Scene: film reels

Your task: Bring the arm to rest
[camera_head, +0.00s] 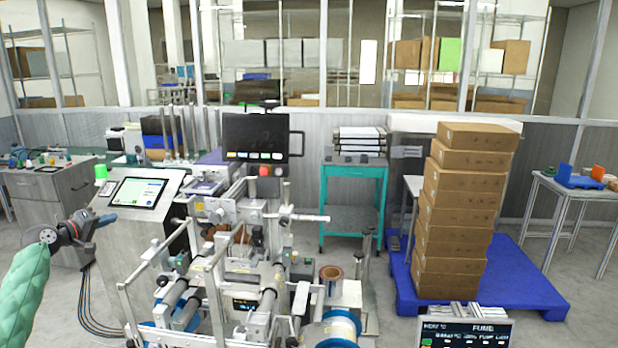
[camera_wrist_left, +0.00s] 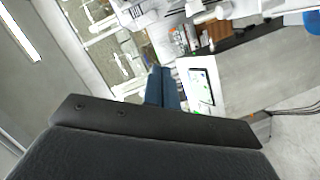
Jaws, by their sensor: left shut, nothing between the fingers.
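My left gripper (camera_head: 88,216) is at the far left of the head view, at the end of my arm in a green sleeve. It is raised in front of the machine's console, left of and below the tilted touch screen (camera_head: 141,191). In the left wrist view its two blue-grey fingers (camera_wrist_left: 162,84) lie together, shut and empty. The wrist view is tilted, with the touch screen (camera_wrist_left: 201,88) right of the fingers. My right gripper is not in view.
The film machine (camera_head: 240,265) with rollers fills the centre front. A film reel (camera_head: 338,330) and a brown roll (camera_head: 331,273) are on its right side. Stacked cartons (camera_head: 460,205) stand on a blue pallet (camera_head: 520,285). A grey cabinet (camera_head: 45,205) is behind my gripper.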

